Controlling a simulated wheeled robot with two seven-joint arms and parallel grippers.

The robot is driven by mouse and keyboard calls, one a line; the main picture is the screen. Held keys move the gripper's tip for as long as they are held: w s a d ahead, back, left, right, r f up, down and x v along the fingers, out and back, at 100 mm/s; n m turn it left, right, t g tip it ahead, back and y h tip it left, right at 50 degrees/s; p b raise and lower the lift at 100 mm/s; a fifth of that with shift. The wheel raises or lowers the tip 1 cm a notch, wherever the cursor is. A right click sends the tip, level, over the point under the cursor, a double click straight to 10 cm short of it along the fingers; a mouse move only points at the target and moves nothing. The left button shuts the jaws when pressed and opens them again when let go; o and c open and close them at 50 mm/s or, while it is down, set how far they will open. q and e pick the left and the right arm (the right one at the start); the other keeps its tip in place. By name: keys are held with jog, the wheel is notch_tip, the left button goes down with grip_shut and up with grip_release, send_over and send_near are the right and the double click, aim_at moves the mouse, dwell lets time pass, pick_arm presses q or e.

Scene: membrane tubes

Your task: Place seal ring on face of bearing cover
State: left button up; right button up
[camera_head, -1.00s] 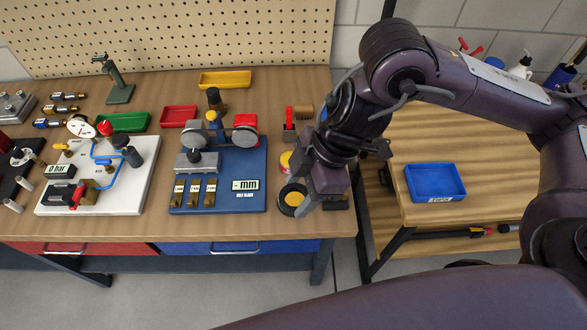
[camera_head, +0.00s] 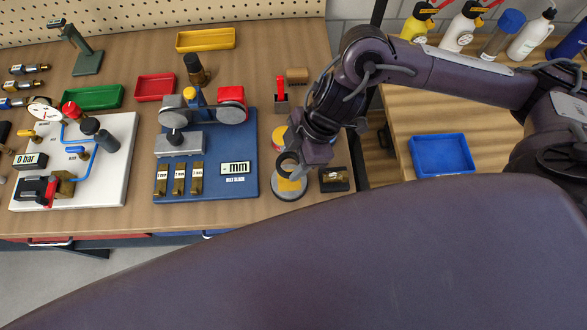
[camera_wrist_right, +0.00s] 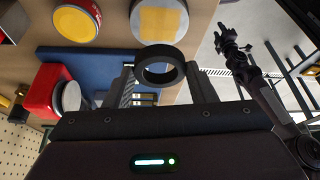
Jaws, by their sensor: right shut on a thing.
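The black seal ring (camera_head: 280,161) is in my right gripper (camera_head: 290,166). In the right wrist view the ring (camera_wrist_right: 160,80) sits between the two fingers of the right gripper (camera_wrist_right: 161,78), its hole open to the camera. The bearing cover (camera_head: 290,188) is a grey disc with a yellow patch on its face, lying on the bench. In the head view the ring overlaps its far edge. A dark arm end at right, seemingly my left gripper (camera_wrist_right: 232,42), is too small to read.
A red-and-yellow round tin (camera_head: 279,138) stands just behind the cover. A dark block (camera_head: 334,180) lies right of it. The blue gauge board (camera_head: 220,185) is to the left. A blue tray (camera_head: 441,156) sits on the side table.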

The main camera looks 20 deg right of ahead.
aim_at(296, 164)
jog(key=f, duration=0.3)
jog(key=shift+s+a, duration=0.1)
jog(key=shift+s, duration=0.1)
jog(key=shift+w+f, duration=0.1)
jog(key=shift+f, duration=2.05)
jog(key=shift+f, duration=0.1)
jog(key=o, duration=0.9)
jog(key=shift+o, duration=0.2)
jog(key=v, duration=1.2)
